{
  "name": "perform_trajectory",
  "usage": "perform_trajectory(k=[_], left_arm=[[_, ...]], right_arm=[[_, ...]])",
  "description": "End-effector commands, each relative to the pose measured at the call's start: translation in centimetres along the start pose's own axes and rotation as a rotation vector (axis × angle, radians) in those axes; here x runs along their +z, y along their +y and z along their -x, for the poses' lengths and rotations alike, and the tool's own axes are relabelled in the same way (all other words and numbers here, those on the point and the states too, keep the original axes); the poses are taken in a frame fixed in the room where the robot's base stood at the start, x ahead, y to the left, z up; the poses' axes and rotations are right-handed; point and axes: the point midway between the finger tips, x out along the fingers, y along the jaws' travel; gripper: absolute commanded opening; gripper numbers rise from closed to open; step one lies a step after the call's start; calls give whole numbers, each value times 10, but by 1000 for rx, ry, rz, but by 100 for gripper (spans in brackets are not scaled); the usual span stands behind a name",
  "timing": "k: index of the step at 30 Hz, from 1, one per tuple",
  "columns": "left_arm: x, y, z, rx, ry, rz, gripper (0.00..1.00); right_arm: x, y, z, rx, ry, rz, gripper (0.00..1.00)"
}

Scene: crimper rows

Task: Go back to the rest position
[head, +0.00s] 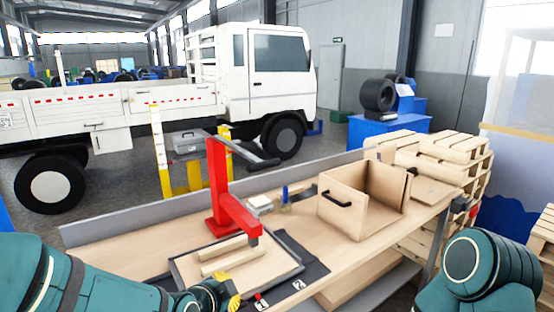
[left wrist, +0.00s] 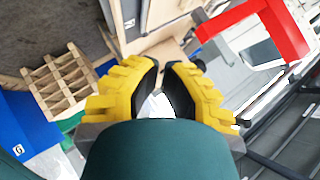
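My left arm comes in from the lower left of the head view. Its yellow gripper (head: 232,290) is over the front edge of the workbench (head: 345,268), left of the dark numbered mat (head: 300,262). In the left wrist view the two yellow fingers with black pads (left wrist: 162,72) stand apart with a gap between them. A small whitish patch shows in the gap near the palm; I cannot tell what it is, and no held object is clear. My right arm shows at the lower right of the head view, but its gripper is out of the picture.
A red press (head: 222,190) stands on the bench behind a tray (head: 190,277) with wooden bars (head: 232,258). An open wooden box (head: 342,205) stands to the right. Stacked pallets (head: 478,170) are beyond the bench's right end. A white truck (head: 270,75) stands behind.

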Motion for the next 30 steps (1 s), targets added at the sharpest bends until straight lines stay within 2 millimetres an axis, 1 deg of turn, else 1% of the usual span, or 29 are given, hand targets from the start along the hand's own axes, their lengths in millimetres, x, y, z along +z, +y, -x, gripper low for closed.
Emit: perform_trajectory(k=[1, 5, 8, 10, 11, 12, 14, 15, 18, 21, 24, 30], left_arm=[[13, 13, -9, 32, -35, 51, 0], [46, 49, -28, 110, -122, 221, 0], [77, 88, -40, 181, -213, 397, 0], [102, 122, -48, 237, -294, 552, 0], [113, 139, -50, 262, -334, 627, 0], [126, 161, -51, 292, -386, 728, 0], [143, 192, -50, 332, -463, 877, 0], [151, 212, -49, 355, -510, 969, 0], [165, 251, -43, 396, -613, 1167, 0], [170, 275, -37, 419, -684, 1301, 0], [172, 287, -34, 430, -719, 1370, 0], [172, 290, -34, 431, -729, 1390, 0]], right_arm=[[0, 0, 0, 0, 1, -1, 47], [0, 0, 0, 1, 0, -1, 47], [0, 0, 0, 0, 0, -1, 47], [0, 0, 0, 0, 0, -1, 47], [0, 0, 0, 0, 0, -1, 47], [0, 0, 0, 0, 0, -1, 47], [0, 0, 0, 0, 0, -1, 47], [0, 0, 0, 0, 0, -1, 47], [0, 0, 0, 0, 0, -1, 47], [0, 0, 0, 0, 0, 0, 47], [0, 0, 0, 0, 0, -1, 47], [0, 0, 0, 0, 0, -1, 47]])
